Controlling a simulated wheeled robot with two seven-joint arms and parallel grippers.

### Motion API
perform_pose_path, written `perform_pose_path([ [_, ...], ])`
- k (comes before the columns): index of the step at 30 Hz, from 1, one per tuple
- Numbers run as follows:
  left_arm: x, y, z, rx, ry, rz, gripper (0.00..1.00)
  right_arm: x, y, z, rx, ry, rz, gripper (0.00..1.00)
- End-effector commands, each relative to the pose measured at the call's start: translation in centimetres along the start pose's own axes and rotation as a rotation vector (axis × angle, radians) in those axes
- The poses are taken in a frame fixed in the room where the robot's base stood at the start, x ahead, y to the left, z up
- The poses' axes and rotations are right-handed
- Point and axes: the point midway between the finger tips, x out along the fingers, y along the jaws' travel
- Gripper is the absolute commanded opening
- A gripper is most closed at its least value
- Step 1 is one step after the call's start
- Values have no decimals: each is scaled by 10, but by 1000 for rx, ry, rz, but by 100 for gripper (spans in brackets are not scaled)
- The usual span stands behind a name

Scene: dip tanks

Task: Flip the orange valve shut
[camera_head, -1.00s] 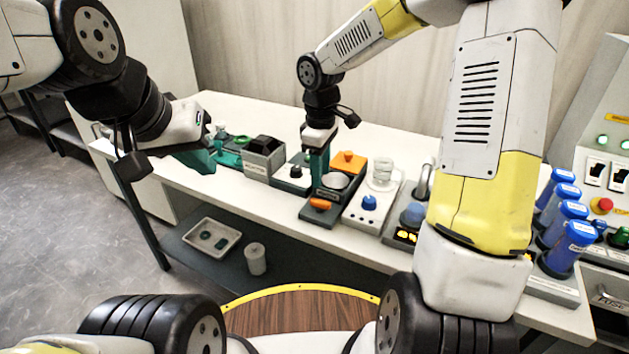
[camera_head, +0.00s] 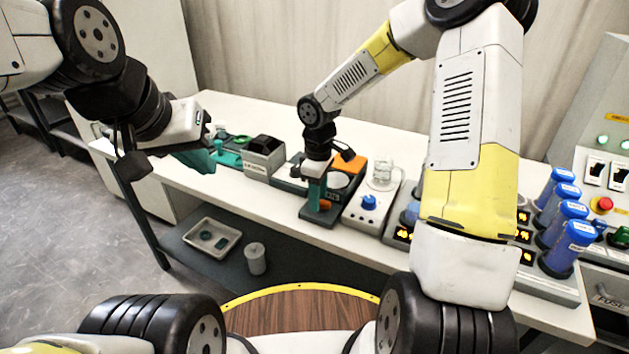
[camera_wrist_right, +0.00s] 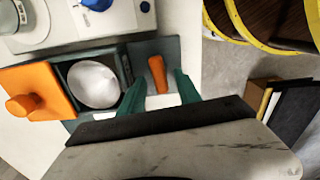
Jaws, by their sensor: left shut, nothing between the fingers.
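The orange valve (camera_head: 325,205) is a small lever on a dark base at the front of the bench, partly hidden by my right gripper in the head view. In the right wrist view the valve lever (camera_wrist_right: 158,74) lies between my right gripper's two green fingers (camera_wrist_right: 160,90), with a gap on each side. My right gripper (camera_head: 316,203) is open, low at the valve; I see no clear contact. My left gripper (camera_head: 204,160) is shut and empty, in the air at the left of the bench.
Behind the valve stand a round silver dish (camera_wrist_right: 93,84) in a dark tank and an orange lid (camera_wrist_right: 36,90) with a knob. A white unit with a blue knob (camera_head: 369,201) is close on the right. Blue-capped tubes (camera_head: 570,248) stand further right. The bench's front edge is near.

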Motion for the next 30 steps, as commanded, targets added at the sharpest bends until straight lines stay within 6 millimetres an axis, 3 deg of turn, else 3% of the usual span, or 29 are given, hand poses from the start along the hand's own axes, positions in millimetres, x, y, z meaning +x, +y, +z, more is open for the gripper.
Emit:
perform_pose_path([
  [1, 0, 0, 0, 0, 0, 0, 0, 0, 0, 0, 0, 0, 0, 34],
  [6, 0, 0, 0, 0, 0, 0, 0, 0, 0, 0, 0, 0, 0, 1],
  [25, 0, 0, 0, 0, 0, 0, 0, 0, 1, 0, 116, 0, 1, 0],
  [26, 0, 0, 0, 0, 0, 0, 0, 0, 1, 0, 116, 0, 1, 22],
  [28, 0, 0, 0, 0, 0, 0, 0, 0, 1, 0, 116, 0, 1, 36],
  [30, 0, 0, 0, 0, 0, 0, 0, 0, 1, 0, 116, 0, 1, 40],
])
